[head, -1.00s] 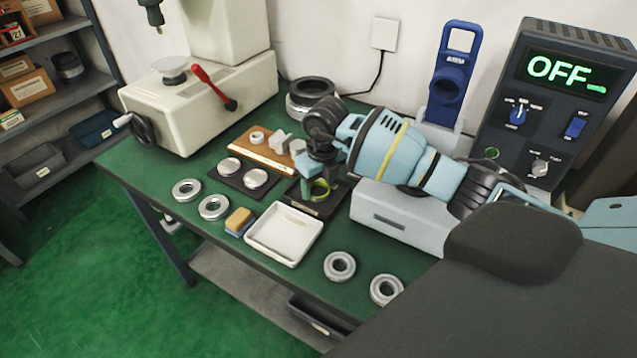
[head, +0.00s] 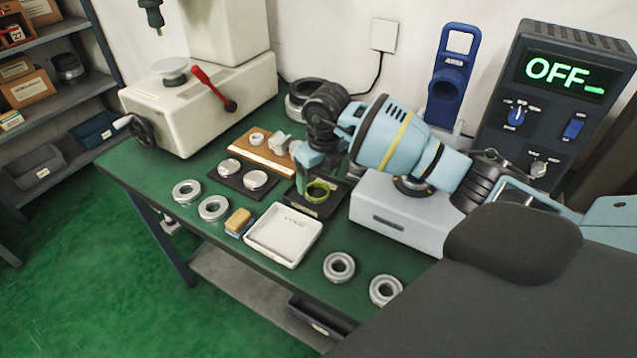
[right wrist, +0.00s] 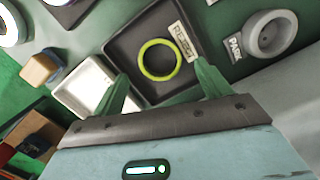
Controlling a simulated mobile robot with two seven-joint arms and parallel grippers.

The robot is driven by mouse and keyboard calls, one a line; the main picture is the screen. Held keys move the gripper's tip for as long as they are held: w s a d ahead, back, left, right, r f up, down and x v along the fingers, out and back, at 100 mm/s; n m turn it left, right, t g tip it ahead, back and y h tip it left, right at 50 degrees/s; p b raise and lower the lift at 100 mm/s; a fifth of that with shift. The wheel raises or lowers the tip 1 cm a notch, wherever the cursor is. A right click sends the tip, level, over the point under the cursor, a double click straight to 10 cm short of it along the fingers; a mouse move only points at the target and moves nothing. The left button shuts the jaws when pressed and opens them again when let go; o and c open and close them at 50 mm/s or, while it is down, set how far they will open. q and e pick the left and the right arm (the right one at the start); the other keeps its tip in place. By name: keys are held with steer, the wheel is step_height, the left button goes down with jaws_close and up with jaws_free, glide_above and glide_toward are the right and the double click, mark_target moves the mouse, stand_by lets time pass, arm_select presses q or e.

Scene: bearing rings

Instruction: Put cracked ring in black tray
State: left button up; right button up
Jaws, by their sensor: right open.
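The black tray (head: 335,204) lies on the green bench and carries a REJECT label in the right wrist view (right wrist: 124,45). A yellow-green ring (head: 317,201) lies flat inside it, near the middle, and also shows in the right wrist view (right wrist: 141,61). I cannot make out a crack on it. My right gripper (head: 311,176) is above the tray, pointing down. In the right wrist view its two fingers (right wrist: 162,74) are spread apart with nothing between them, clear of the ring. My left gripper is not in view.
A white tray (head: 276,259) stands in front of the black tray. Grey rings lie left (head: 213,216) and right (head: 340,277) along the bench front. A dark mat with two discs (head: 242,176), a wooden board (head: 265,155) and a grey box (head: 390,224) flank the black tray.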

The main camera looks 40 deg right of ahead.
mark_target(322, 195)
step_height(322, 195, up, 9)
steer(key=s, duration=0.1)
steer(key=shift+f, duration=0.2)
stand_by(0.5)
